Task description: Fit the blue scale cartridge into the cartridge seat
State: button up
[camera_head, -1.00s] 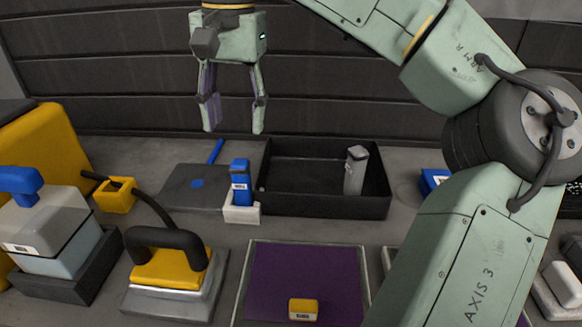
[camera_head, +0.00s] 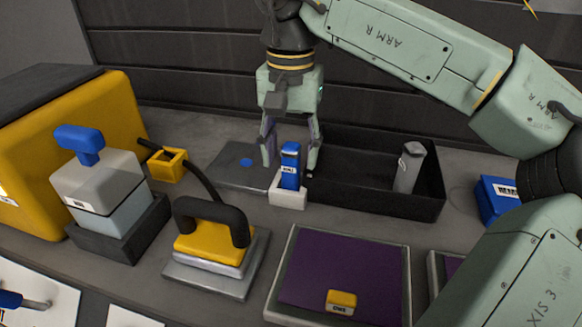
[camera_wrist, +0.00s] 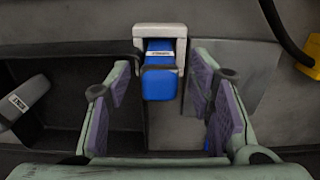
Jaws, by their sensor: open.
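The blue scale cartridge (camera_head: 290,168) stands upright in the small white cartridge seat (camera_head: 288,196). In the wrist view the cartridge (camera_wrist: 160,75) sits in the U-shaped white seat (camera_wrist: 160,31), with a dark band across its near end. My gripper (camera_head: 290,158) is open, its fingers lowered around or just behind the cartridge's top. In the wrist view my gripper (camera_wrist: 161,78) has one purple-padded finger on each side of the cartridge, with gaps showing. How deep the cartridge sits is hidden by the seat walls.
A black tray (camera_head: 345,195) holding a grey cartridge (camera_head: 409,168) stands to the right. A grey plate (camera_head: 225,172) lies to the left. A yellow iron-like tool (camera_head: 213,242) and a purple mat (camera_head: 340,265) with a yellow block (camera_head: 341,302) are in front.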

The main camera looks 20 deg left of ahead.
jog(key=shift+f, duration=0.2)
jog(key=shift+c, duration=0.5)
grip_shut()
